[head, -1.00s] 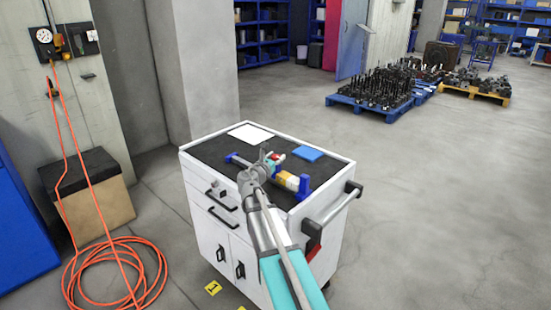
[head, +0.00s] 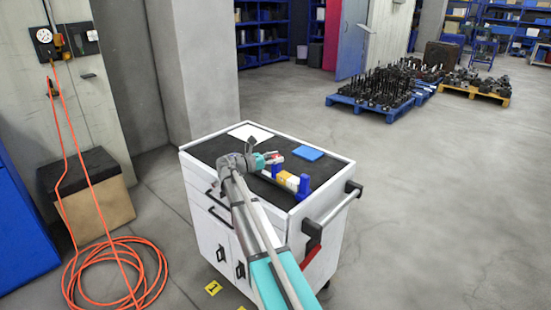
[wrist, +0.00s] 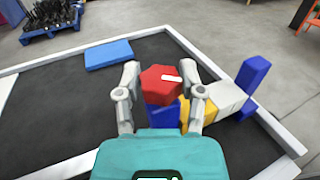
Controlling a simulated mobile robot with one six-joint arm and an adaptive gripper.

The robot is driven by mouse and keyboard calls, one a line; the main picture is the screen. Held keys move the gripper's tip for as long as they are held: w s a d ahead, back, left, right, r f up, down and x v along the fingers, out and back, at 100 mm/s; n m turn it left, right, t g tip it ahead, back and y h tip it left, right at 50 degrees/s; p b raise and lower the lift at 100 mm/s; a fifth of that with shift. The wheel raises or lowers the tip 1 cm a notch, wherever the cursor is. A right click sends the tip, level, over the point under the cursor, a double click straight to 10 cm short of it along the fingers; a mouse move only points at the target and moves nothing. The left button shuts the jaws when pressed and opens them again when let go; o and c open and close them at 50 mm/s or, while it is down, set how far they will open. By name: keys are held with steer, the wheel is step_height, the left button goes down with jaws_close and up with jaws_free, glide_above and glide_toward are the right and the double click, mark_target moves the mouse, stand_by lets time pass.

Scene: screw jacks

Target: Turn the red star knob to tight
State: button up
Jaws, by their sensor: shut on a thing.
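The red star knob (wrist: 160,92) sits between the two fingers of my gripper (wrist: 162,82) in the wrist view. A white mark on its top points to the right. My gripper is shut on the knob, with one finger at each side. The knob sits over the jack, which has a blue part (wrist: 164,115), a yellow part (wrist: 208,112) and a white part (wrist: 228,95). A blue end block (wrist: 253,78) stands at the right. In the head view, my gripper (head: 275,157) is over the cart, and my wrist hides the jack's left end.
The jack lies on the dark top of a white cart (head: 345,172) with a raised rim. A flat blue block (head: 308,154) and a white sheet (head: 250,132) lie behind it. A handle (head: 333,207) sticks out at the cart's right side.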

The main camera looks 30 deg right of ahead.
steer(key=m+g, duration=0.1)
steer(key=g, duration=0.1)
steer(key=m+g+y, duration=0.1)
steer(key=m+g, duration=0.1)
steer(key=g, duration=0.1)
steer(key=shift+w+d, duration=0.1)
steer(key=shift+w, duration=0.1)
steer(key=shift+s+m+g+y, duration=0.15)
steer(key=shift+m+g+y, duration=0.45)
steer(key=shift+m+g, duration=0.5)
steer(key=shift+s+g, duration=0.1)
steer(key=shift+g, duration=0.2)
steer(key=o, duration=1.2)
steer(key=shift+v, duration=3.8)
